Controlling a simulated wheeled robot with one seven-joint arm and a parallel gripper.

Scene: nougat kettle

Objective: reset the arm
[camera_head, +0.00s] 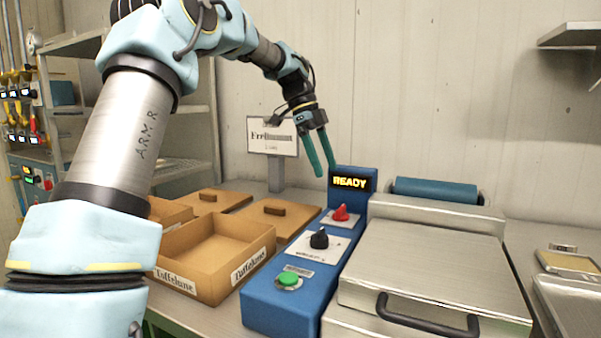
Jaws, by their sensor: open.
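My arm (128,128) rises from the lower left, bends across the top and reaches towards the back wall. My gripper (321,171) is at its end, with two green fingers pointing down and standing apart. It is open and nothing shows between the fingers. It hangs in the air above the far end of a blue control box, left of the lit READY display (351,182). The blue box (262,304) carries a green button (288,280), a black knob (319,240) and a red knob (341,213).
A metal machine with a closed lid (430,262) and black handle (427,316) stands right of the box. An open cardboard box (198,279) and lidded boxes (270,217) stand left. A sign (272,137) rises behind. A scale (568,263) is far right.

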